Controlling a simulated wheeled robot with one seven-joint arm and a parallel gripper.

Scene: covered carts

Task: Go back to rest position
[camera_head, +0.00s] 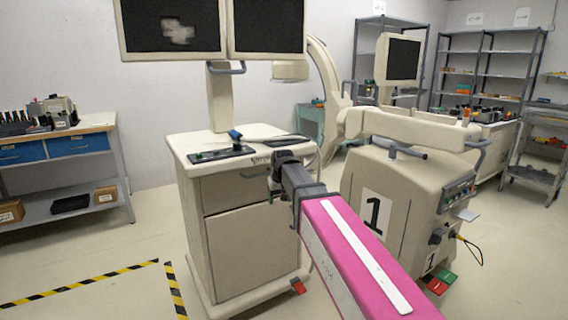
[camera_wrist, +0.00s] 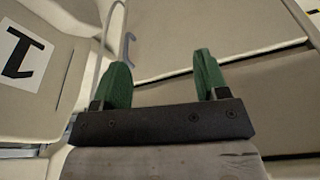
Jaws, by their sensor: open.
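My gripper has two green fingers that stand wide apart in the wrist view (camera_wrist: 163,80), with nothing between them. It is open and empty. Behind the fingers are the beige front panels of the monitor cart (camera_wrist: 160,35), so the gripper points at them. In the head view my pink arm reaches from the lower right toward the monitor cart (camera_head: 250,240). The arm's far end overlaps the cart's right front edge in the picture. The fingers are not clear in the head view. I cannot tell whether anything touches the cart.
The beige C-arm machine (camera_head: 385,190), marked 1, stands close on the right, with pedals (camera_head: 440,283) at its foot. A workbench (camera_head: 65,142) is at the left and shelves (camera_head: 490,65) at the back right. Floor (camera_head: 90,235) with striped tape is clear at the left.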

